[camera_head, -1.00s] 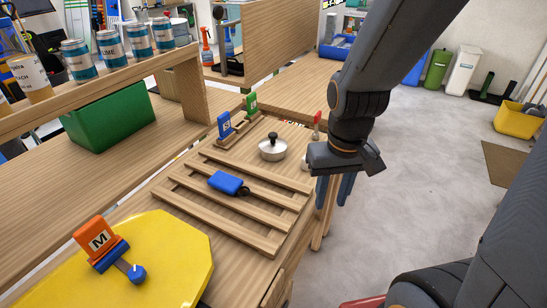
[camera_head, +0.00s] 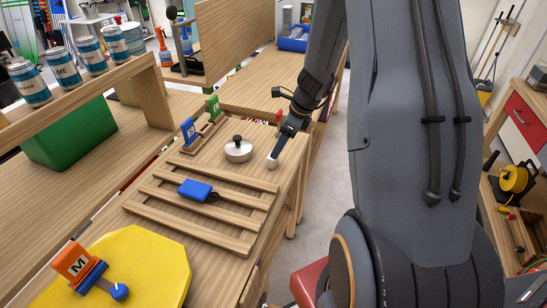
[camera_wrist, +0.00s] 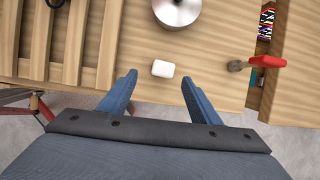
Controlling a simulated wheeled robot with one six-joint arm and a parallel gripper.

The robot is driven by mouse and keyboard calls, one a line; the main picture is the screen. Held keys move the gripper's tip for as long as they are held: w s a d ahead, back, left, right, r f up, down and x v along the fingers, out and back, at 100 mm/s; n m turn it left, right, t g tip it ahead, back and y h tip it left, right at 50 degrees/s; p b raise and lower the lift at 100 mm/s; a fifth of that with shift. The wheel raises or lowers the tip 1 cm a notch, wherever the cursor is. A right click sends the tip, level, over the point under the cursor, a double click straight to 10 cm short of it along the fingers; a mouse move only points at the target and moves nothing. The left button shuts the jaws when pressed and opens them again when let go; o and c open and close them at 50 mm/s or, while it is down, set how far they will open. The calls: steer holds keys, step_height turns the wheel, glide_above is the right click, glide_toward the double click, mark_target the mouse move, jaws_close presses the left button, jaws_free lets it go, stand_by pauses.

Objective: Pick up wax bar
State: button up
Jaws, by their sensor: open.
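The wax bar appears to be the small white block (camera_wrist: 163,69) on the wooden bench top, near its edge. In the head view, this white block (camera_head: 271,163) lies just right of the round metal pot with a dark knob (camera_head: 238,151). My gripper (camera_wrist: 159,79) is open and empty, with its two blue fingers spread. In the wrist view the block lies between and slightly beyond the fingertips. In the head view my gripper (camera_head: 284,142) is tilted down close to the block. I cannot tell its exact height above the bench.
A wooden slatted rack (camera_head: 205,218) carries a blue object (camera_head: 195,190) left of the block. A red-handled tool (camera_wrist: 268,61) lies to the right in the wrist view. Blue and green upright tools (camera_head: 213,108) stand behind the pot. A yellow board (camera_head: 150,260) is at front left.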

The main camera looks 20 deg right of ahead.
mark_target(273, 160)
steer(key=shift+m, duration=0.6)
steer(key=shift+w+d+p+x, duration=0.15)
steer(key=shift+p+x, duration=0.35)
steer(key=shift+x, duration=1.5)
steer(key=shift+w+d+p+x, duration=0.15)
steer(key=shift+p+x, duration=0.3)
steer(key=shift+x, duration=1.55)
steer(key=shift+a, duration=0.1)
steer(key=c, duration=1.2)
